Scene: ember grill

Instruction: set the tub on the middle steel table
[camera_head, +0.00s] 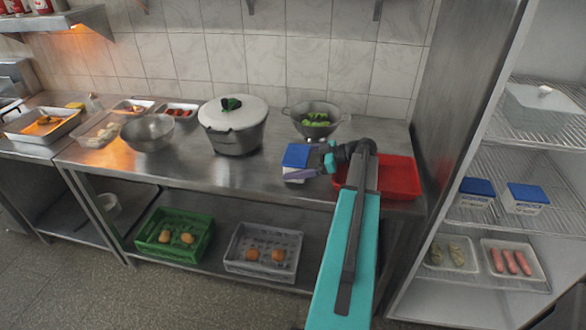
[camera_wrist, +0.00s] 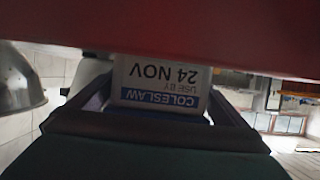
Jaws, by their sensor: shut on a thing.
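The tub (camera_head: 296,155) has a blue lid and a white body. It is upright at the middle steel table (camera_head: 245,178), between the big pot and the red tray. My gripper (camera_head: 303,171) is shut on the tub from the right. In the wrist view the tub (camera_wrist: 160,82) sits between my two fingers (camera_wrist: 160,112), its coleslaw label upside down. I cannot tell whether its base touches the table, and part of its body is hidden.
A red tray (camera_head: 401,182) lies right of the tub, under my arm. A lidded pot (camera_head: 233,135) stands to the left and a colander (camera_head: 316,108) behind. The table front left of the tub is clear. Similar tubs (camera_head: 525,199) stand in the rack at right.

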